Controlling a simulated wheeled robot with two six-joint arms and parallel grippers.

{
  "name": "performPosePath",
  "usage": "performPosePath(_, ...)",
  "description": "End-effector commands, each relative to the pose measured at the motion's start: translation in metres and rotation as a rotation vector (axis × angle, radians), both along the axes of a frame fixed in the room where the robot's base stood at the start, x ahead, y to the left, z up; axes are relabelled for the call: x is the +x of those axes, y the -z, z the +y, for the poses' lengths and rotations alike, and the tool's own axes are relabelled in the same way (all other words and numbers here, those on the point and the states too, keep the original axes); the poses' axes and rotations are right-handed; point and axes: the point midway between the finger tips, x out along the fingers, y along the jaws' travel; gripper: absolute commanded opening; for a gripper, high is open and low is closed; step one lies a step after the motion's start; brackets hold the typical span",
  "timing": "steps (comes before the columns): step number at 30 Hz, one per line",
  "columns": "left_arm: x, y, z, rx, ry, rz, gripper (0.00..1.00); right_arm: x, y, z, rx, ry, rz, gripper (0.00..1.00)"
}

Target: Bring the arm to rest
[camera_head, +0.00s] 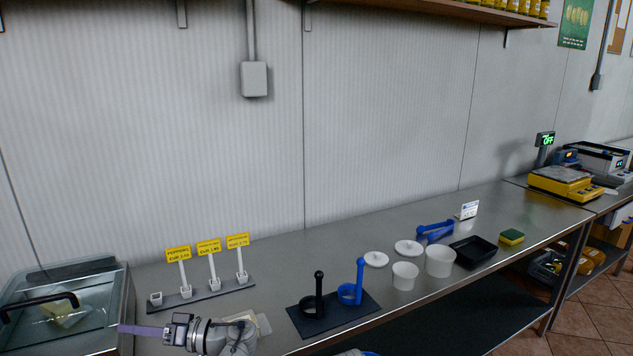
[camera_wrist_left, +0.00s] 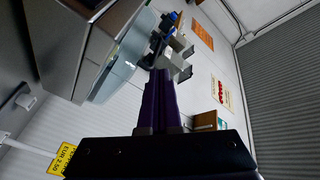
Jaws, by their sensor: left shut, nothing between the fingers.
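My left arm comes in low at the left of the head view. Its gripper (camera_head: 122,328) has purple fingers pointing left, close to the glass-covered case. In the left wrist view the purple fingers (camera_wrist_left: 160,78) lie together, shut with nothing between them. My right gripper is not in view.
The glass case (camera_head: 118,295) stands at the left end of the steel counter (camera_head: 290,275). Yellow price signs (camera_head: 209,247) stand behind my gripper. To the right are a dark mat (camera_head: 350,315) with ring holders, white tubs (camera_head: 440,261), a black tray (camera_head: 474,252) and a sponge (camera_head: 511,237).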

Motion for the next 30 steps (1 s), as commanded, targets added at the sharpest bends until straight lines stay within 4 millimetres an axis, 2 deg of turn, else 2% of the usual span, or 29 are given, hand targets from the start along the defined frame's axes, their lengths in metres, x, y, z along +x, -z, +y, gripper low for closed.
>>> performPosePath(5,0.007,0.057,-0.043,-0.353,0.1,0.186,0.0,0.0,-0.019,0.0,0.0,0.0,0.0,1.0)
performPosePath(8,0.008,0.095,-0.084,-0.578,0.194,0.321,0.0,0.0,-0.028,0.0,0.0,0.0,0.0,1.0)
performPosePath(12,0.001,0.139,-0.156,-0.874,0.359,0.519,0.0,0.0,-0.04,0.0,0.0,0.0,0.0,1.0)
performPosePath(15,-0.01,0.159,-0.211,-1.059,0.491,0.65,0.0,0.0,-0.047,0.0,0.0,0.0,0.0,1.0)
performPosePath(18,-0.023,0.17,-0.259,-1.207,0.613,0.759,0.0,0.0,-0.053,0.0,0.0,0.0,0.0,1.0)
performPosePath(22,-0.038,0.176,-0.304,-1.338,0.735,0.855,0.0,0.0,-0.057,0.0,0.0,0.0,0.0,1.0)
performPosePath(25,-0.045,0.177,-0.324,-1.395,0.79,0.894,0.0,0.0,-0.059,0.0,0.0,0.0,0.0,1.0)
performPosePath(30,-0.048,0.177,-0.333,-1.422,0.816,0.913,0.0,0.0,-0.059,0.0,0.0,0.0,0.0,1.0)
